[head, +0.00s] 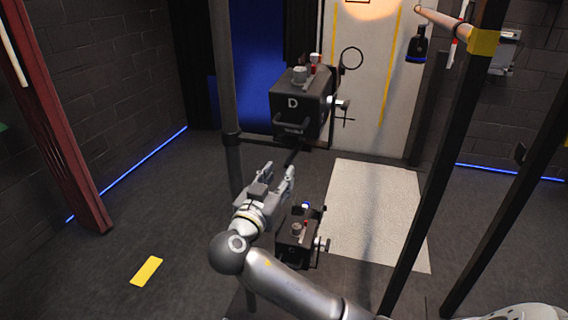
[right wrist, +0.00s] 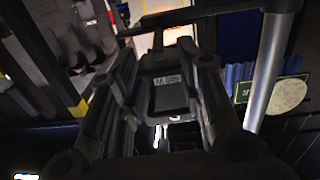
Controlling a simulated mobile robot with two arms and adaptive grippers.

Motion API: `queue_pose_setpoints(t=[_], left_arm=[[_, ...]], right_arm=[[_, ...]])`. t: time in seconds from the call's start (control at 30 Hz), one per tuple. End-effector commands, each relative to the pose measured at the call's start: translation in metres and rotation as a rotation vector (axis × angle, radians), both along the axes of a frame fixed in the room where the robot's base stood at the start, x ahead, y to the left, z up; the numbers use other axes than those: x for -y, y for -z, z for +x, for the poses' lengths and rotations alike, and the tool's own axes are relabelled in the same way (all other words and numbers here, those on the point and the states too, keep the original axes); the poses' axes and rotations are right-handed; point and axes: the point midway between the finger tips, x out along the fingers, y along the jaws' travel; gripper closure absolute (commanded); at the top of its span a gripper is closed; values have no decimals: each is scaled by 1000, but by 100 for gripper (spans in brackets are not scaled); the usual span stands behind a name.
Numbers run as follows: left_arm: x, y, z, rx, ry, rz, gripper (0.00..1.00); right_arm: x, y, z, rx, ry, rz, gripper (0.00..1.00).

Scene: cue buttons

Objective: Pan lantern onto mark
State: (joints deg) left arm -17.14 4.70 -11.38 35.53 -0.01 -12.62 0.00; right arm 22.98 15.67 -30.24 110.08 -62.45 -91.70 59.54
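A black lantern marked D (head: 296,103) hangs by the upright pole in the head view, with a handle on its lower front. A warm light spot (head: 372,8) falls on the pale wall panel and is cut by the top edge. A small dark red outline (head: 357,1), possibly the mark, shows partly inside the spot. My right gripper (head: 279,172) is below the lantern, its fingers apart and nothing visibly held. In the right wrist view, its fingers flank a dark housing with a pale label (right wrist: 169,92); contact cannot be told. My left gripper is not in view.
A second black lantern unit (head: 297,236) sits low beside my right arm. The pole (head: 231,160) stands left of the gripper, and dark posts (head: 435,170) stand to the right. A pale floor mat (head: 377,212) lies behind. The left floor is mostly clear.

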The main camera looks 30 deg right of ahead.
Motion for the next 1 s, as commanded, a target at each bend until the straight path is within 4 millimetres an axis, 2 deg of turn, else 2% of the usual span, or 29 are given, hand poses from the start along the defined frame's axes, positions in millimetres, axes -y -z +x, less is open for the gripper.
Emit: queue_pose_setpoints(t=[0.17,0.4,0.6,0.8,1.0], left_arm=[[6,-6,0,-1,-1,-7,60],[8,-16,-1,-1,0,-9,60],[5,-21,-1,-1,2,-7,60],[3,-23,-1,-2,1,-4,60],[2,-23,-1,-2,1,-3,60]], right_arm=[[15,-5,9,9,6,-3,66],[52,-5,38,4,6,-5,66],[76,-4,56,3,5,-3,66],[85,-2,64,4,2,0,66],[86,-2,64,3,2,1,66]])
